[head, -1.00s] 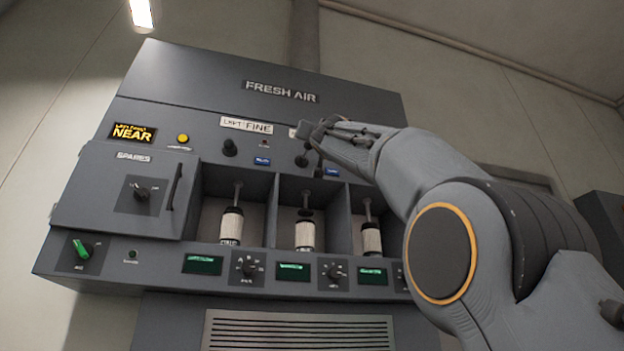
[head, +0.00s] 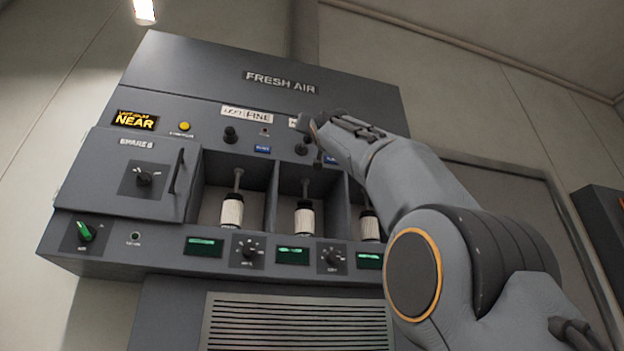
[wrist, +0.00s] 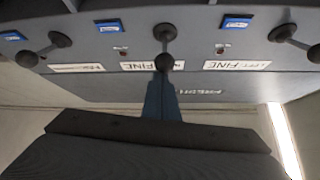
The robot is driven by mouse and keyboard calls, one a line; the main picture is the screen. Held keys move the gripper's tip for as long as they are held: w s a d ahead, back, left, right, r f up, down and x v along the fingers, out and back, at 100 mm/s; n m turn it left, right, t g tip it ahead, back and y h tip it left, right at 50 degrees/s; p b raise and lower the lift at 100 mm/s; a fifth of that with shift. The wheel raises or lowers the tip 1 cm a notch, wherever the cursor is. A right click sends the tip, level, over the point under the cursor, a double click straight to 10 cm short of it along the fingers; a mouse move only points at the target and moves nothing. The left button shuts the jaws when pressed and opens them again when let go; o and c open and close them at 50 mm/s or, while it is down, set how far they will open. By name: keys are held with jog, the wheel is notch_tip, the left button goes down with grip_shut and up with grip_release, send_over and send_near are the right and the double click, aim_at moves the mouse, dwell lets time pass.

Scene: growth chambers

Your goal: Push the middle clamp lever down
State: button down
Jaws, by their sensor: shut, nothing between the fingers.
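The middle clamp lever (wrist: 165,48) is a dark rod with round knobs, in the centre of the wrist view, which shows the panel upside down. My gripper (wrist: 163,80) is shut and empty. Its blue-grey finger tip is right at the lever's ball end; whether they touch I cannot tell. In the head view my gripper (head: 312,125) is just above the middle lever's knob (head: 301,148) and partly hides that area. The other levers flank it in the wrist view, one left (wrist: 46,48) and one right (wrist: 296,40). The left lever (head: 230,135) also shows in the head view.
The Fresh Air cabinet (head: 270,60) has open bays with white-sleeved cylinders (head: 232,210) below the levers. A spares door (head: 125,160) with a handle juts out at left. Dials and green displays (head: 292,255) line the lower ledge. My arm hides the right side.

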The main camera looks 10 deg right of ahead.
aim_at(312, 141)
jog(key=shift+w+f+b, duration=0.2)
jog(key=shift+f+b, duration=0.45)
jog(key=shift+f, duration=0.05)
jog(key=shift+w+f+b, duration=0.2)
jog(key=shift+f+b, duration=0.45)
jog(key=shift+f, duration=0.05)
jog(key=shift+w+f+b, duration=0.35)
jog(key=shift+w+f, duration=0.05)
jog(key=shift+f, duration=0.2)
jog(key=shift+s+d+r+p, duration=0.1)
jog(key=shift+s+r+p, duration=0.25)
jog(key=shift+r, duration=0.1)
jog(key=s+r+p, duration=0.2)
jog(key=s+r, duration=0.1)
jog(key=s+f+b, duration=0.4)
jog(key=f+b, duration=0.5)
jog(key=b, duration=0.2)
jog(key=shift+s+d+f+b, duration=0.15)
jog(key=shift+s+d+b, duration=0.15)
